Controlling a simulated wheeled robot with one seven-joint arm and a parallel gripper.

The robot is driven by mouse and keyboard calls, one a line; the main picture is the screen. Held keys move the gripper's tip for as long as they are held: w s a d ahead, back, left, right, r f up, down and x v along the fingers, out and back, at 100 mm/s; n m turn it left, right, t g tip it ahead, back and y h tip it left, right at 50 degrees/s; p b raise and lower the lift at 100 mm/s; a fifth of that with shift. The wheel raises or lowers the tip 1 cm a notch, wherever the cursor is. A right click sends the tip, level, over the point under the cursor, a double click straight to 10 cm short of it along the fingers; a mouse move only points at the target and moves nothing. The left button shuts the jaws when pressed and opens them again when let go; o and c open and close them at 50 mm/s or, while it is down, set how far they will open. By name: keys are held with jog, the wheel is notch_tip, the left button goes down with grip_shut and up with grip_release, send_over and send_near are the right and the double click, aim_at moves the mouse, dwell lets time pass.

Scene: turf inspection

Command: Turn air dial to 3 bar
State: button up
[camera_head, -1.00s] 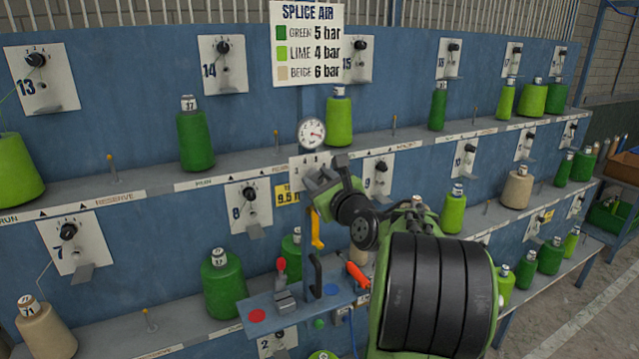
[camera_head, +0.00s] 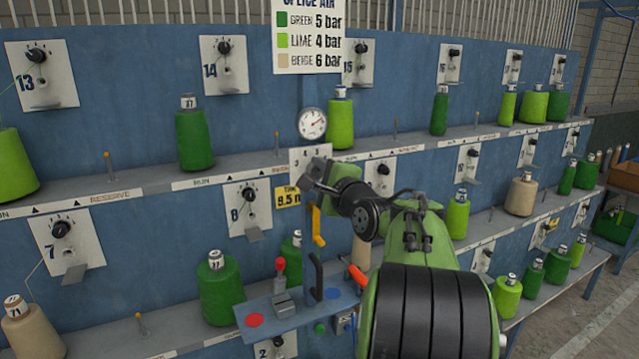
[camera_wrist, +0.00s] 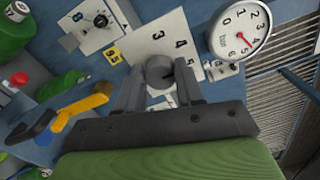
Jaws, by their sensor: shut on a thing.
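The air dial is a grey round knob (camera_wrist: 160,71) on a white plate (camera_wrist: 196,66) marked 3, 4 and 5. My gripper (camera_head: 316,172) is shut on this knob. In the wrist view its two fingers (camera_wrist: 162,88) stand on either side of it. In the head view the gripper hides most of the knob and the lower plate. A round white pressure gauge (camera_head: 312,124) sits just above the plate; it also shows in the wrist view (camera_wrist: 232,38) with a red needle. I cannot read its exact value.
A splice air sign (camera_head: 307,40) lists green 5, lime 4 and beige 6 bar. Below the dial are a yellow hooked handle (camera_head: 317,228) and a blue shelf (camera_head: 270,312) with a red-topped lever (camera_head: 280,267). Yarn cones, such as a green one (camera_head: 219,290), stand on the ledges.

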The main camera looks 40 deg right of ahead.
jog(key=n, duration=0.1)
jog(key=n+b, duration=0.2)
jog(key=shift+f+n, duration=0.25)
jog(key=shift+n, duration=0.15)
jog(key=n+b, duration=0.2)
jog(key=n, duration=0.1)
jog(key=shift+f+n, duration=0.1)
jog(key=shift+n, duration=0.2)
jog(key=n+b, duration=0.3)
jog(key=n, duration=0.3)
jog(key=o, duration=1)
jog(key=shift+o, duration=0.2)
jog(key=shift+s, duration=0.15)
